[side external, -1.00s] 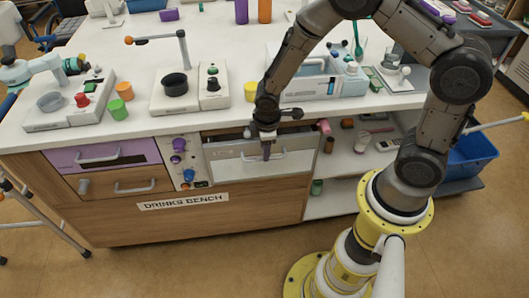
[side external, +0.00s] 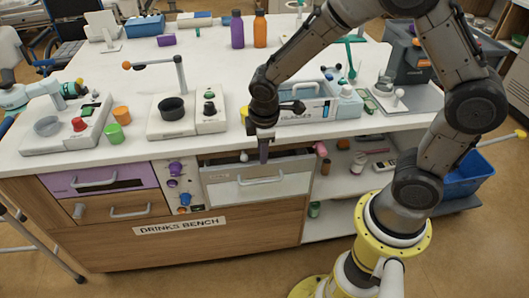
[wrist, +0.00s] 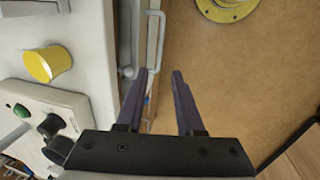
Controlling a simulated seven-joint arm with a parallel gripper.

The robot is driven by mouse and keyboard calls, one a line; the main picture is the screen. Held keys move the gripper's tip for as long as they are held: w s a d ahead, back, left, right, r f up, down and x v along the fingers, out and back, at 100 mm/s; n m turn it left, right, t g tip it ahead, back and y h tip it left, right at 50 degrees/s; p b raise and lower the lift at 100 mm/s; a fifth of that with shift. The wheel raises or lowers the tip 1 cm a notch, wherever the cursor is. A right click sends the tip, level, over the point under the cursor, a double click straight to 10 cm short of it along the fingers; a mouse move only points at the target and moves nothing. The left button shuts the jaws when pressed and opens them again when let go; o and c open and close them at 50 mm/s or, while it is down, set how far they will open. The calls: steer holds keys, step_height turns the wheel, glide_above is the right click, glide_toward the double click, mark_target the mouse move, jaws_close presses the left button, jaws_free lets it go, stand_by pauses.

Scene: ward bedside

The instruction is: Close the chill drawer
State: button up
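The chill drawer, with a pale grey front (side external: 290,184) and a bar handle (side external: 262,181), is in the bench front in the side external view. It stands partly open, with a dark gap showing behind its front. My gripper (side external: 263,158) points down over the drawer's opening, in front of the counter edge, with its purple fingers above the handle. In the wrist view my gripper (wrist: 159,73) has its two fingers apart with nothing between them. Contact between the fingers and the drawer front cannot be told.
The counter (side external: 150,146) above carries a two-knob unit (side external: 210,112), a yellow cup (wrist: 47,63) and a white-blue caddy (side external: 306,103). A purple drawer (side external: 100,178) is at the left. Open shelves with small bottles (side external: 358,163) are to the right. Floor in front is clear.

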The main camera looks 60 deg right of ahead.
steer(key=shift+s, duration=0.1)
steer(key=shift+c, duration=1.1)
steer(key=shift+s+d+n+g, duration=0.25)
steer(key=shift+s+n+g, duration=0.1)
steer(key=shift+n, duration=0.15)
steer(key=shift+c, duration=1.2)
steer(key=n, duration=0.1)
steer(key=d+n, duration=0.1)
steer(key=g+h, duration=0.1)
steer(key=shift+s+d+r+n, duration=0.25)
steer(key=shift+s+d+n, duration=0.1)
steer(key=shift+n, duration=0.05)
jaws_close()
steer(key=s+a+f+n+h, duration=0.2)
steer(key=s+f+n+h, duration=0.1)
steer(key=f+n+h, duration=0.7)
steer(key=s+a+f+n+h, duration=0.3)
steer(key=f+n+h, duration=0.2)
steer(key=f+n, duration=0.75)
steer(key=shift+n, duration=0.25)
steer(key=shift+w+d+r, duration=0.1)
steer(key=shift+w+d, duration=0.35)
steer(key=shift+d, duration=1.75)
steer(key=shift+w+d+r, duration=0.1)
steer(key=shift+w+d, duration=0.35)
steer(key=shift+d, duration=1.7)
steer(key=shift+w+d+r, duration=0.1)
steer(key=shift+w+d, duration=0.35)
steer(key=shift+d, duration=1.75)
